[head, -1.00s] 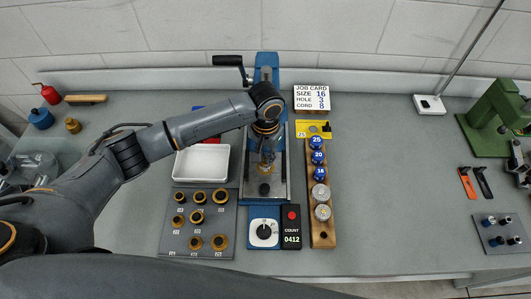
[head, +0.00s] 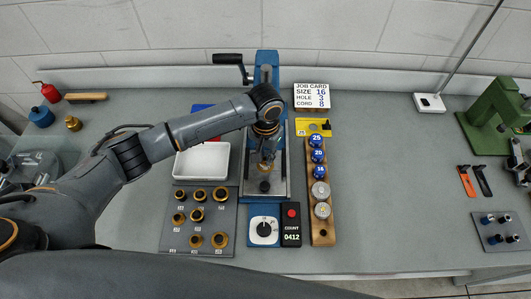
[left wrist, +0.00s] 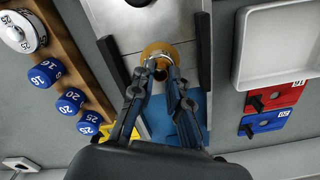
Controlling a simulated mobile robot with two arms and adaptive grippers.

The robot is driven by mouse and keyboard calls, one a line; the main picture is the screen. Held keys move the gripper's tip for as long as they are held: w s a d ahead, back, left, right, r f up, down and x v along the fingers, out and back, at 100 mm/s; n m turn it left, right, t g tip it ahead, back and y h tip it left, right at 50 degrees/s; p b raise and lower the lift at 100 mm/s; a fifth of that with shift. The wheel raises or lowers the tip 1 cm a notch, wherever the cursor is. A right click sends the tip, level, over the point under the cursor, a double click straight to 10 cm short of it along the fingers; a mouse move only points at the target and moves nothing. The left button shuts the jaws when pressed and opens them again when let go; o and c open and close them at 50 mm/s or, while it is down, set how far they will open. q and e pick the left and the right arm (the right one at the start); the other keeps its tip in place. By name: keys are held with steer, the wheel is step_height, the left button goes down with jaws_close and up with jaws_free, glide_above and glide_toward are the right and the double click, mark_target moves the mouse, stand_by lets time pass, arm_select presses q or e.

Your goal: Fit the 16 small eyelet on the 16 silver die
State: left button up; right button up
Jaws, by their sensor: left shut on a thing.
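My left gripper (head: 266,163) reaches down over the bed of the blue press (head: 266,62). In the left wrist view its fingertips (left wrist: 162,70) are closed together at a small brass eyelet (left wrist: 160,50). I cannot tell whether the eyelet touches a die, as the fingers hide what is beneath it. A dark round piece (head: 264,187) shows on the bed just in front of the gripper. The die rack (head: 313,238) holds blue dies and two silver ones (head: 320,190); its front hole is empty. My right gripper is not in view.
A grey board with brass eyelets (head: 200,226) and a white tray (head: 203,160) stand left of the press. A dial box (head: 264,232) and counter (head: 291,226) are in front. The job card (head: 311,95) reads size 16. The table right of the rack has free room.

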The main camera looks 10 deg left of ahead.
arm_select(q)
steer(key=o, duration=0.8)
step_height(320, 180, up, 12)
